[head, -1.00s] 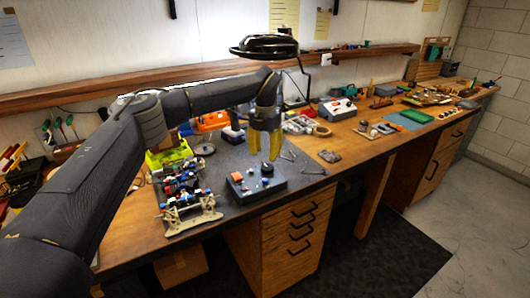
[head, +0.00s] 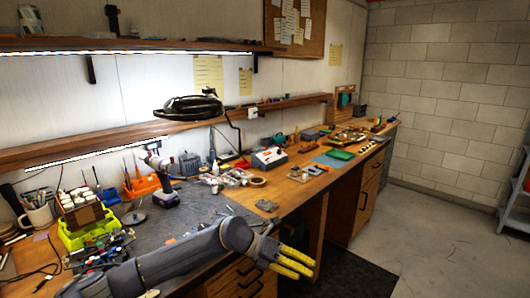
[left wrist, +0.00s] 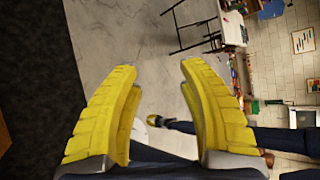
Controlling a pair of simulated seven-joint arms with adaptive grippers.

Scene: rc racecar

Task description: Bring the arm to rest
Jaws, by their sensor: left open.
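My left gripper (head: 303,262) is at the lower middle of the head view, in front of the workbench edge. Its yellow fingers point right, clear of the bench things. In the left wrist view the two fingers (left wrist: 158,68) stand apart with nothing between them, so it is open and empty. My left arm (head: 190,258) lies low across the front of the bench and hides part of the mat and the car parts (head: 103,248).
The grey mat (head: 150,228) lies on the bench behind my arm, with a power drill (head: 164,192) and a green bin (head: 85,228) near it. A lamp (head: 190,107) hangs above. Open floor (head: 415,235) lies to the right.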

